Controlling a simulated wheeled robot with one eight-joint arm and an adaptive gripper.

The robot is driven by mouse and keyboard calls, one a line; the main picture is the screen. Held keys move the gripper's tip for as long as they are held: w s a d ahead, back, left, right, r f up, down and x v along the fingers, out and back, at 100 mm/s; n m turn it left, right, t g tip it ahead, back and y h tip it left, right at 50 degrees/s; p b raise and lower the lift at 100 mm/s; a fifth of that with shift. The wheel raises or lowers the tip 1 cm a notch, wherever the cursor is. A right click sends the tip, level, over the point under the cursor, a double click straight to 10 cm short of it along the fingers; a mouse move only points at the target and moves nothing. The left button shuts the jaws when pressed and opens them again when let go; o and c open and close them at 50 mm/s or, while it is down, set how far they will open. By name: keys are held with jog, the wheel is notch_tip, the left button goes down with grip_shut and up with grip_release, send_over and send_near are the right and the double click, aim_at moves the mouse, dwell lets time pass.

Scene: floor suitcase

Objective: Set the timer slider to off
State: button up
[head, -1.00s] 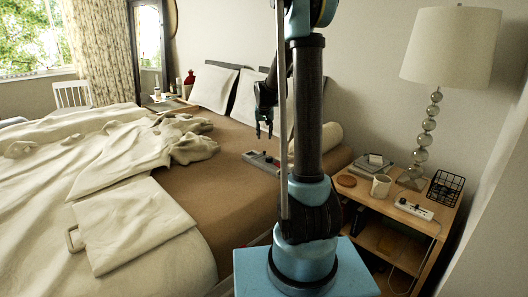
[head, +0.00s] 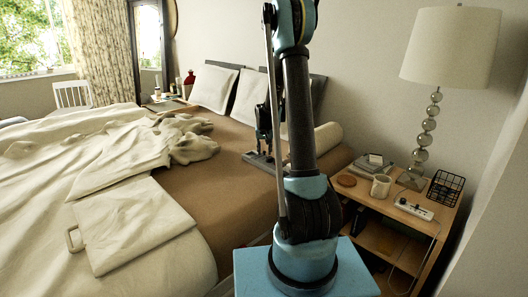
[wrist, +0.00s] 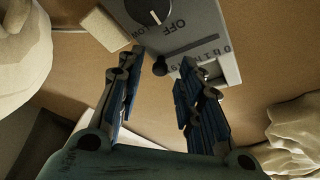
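A grey control box (wrist: 205,22) lies on the brown bed surface; in the head view it shows as a small grey box (head: 256,159). Its face has a round dial (wrist: 148,10) and a dark slot with printed marks; "OFF" and "LOW" are readable near the dial. A small dark slider knob (wrist: 160,66) sits at the left end of the slot in the wrist view. My gripper (wrist: 160,60) is open, with one finger on each side of the knob. I cannot tell whether either finger touches it. In the head view my gripper (head: 264,146) is low over the box.
A tan block (wrist: 105,29) lies left of the box in the wrist view. Rumpled cream bedding (head: 130,150) covers the bed's left part. A bolster (head: 327,137) lies right of my arm. A nightstand (head: 440,222) with a mug (head: 381,187) and lamp stands at right.

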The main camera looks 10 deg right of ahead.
aim_at(255, 158)
jog(key=shift+w+f, duration=0.1)
jog(key=shift+f, duration=0.15)
jog(key=shift+c, duration=0.6)
grip_shut()
jog(key=shift+s+a, duration=0.7)
jog(key=shift+a, duration=0.25)
jog(key=shift+s+a, duration=0.7)
jog(key=shift+a, duration=0.25)
jog(key=shift+s+a, duration=0.7)
jog(key=shift+a, duration=0.25)
jog(key=shift+o, duration=0.6)
grip_release()
jog(key=shift+r, duration=0.15)
jog(key=v, duration=1.1)
jog(key=shift+s+r, duration=0.2)
jog(key=shift+r, duration=0.05)
